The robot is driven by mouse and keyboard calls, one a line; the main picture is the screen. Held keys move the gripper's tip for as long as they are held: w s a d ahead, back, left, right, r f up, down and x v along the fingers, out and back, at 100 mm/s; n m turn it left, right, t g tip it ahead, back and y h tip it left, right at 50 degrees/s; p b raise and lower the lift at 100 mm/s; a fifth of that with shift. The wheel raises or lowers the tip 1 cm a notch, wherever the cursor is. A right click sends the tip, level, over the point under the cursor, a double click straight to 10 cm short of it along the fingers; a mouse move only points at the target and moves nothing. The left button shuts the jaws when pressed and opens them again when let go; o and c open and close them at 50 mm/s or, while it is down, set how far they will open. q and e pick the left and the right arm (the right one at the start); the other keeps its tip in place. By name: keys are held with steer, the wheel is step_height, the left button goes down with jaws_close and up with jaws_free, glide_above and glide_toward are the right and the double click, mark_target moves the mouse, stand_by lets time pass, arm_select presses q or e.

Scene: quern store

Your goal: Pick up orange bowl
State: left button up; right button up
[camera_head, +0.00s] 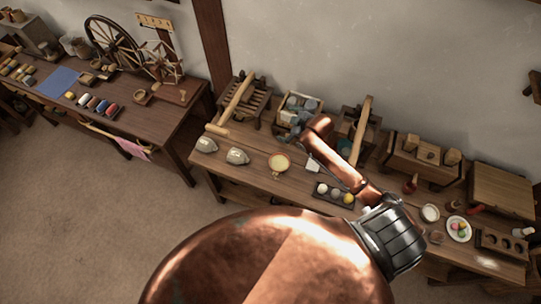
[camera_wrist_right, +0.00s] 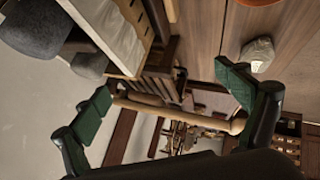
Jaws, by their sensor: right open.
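Part of an orange surface, likely this bowl, shows at the top edge of the right wrist view (camera_wrist_right: 258,2). My right gripper (camera_wrist_right: 165,82) is open, with dark green pads and nothing held between its fingers. My copper right arm reaches over the table, its far end right of and behind the bowl. The fingers are hard to make out in the head view. My left gripper is out of view.
A wooden rack with a rod (camera_head: 238,100) and a crate of stones (camera_head: 290,112) stand behind. A tray of balls (camera_head: 334,194) lies to the right.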

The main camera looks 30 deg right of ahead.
steer(key=s+a+f+m+g, duration=0.1)
steer(key=s+f, duration=0.2)
steer(key=s, duration=0.1)
steer(key=s+a+f+m+y, duration=0.1)
steer(key=s+a+f, duration=0.1)
steer(key=s+f, duration=0.1)
steer(key=s+a+f+m+g, duration=0.1)
steer(key=s+f, duration=0.2)
steer(key=s, duration=0.1)
steer(key=shift+s+a+f+g+y, duration=0.1)
steer(key=shift+s+a+g+y, duration=0.1)
steer(key=shift+s+g+y, duration=0.15)
steer(key=f, duration=0.1)
steer(key=a+f, duration=0.1)
steer(key=shift+w+a+f+m, duration=0.1)
steer(key=shift+f+m, duration=0.2)
steer(key=shift+f, duration=0.05)
glide_above(281, 167)
steer(key=shift+w+f, duration=0.15)
steer(key=shift+f, duration=2.1)
steer(key=c, duration=1.3)
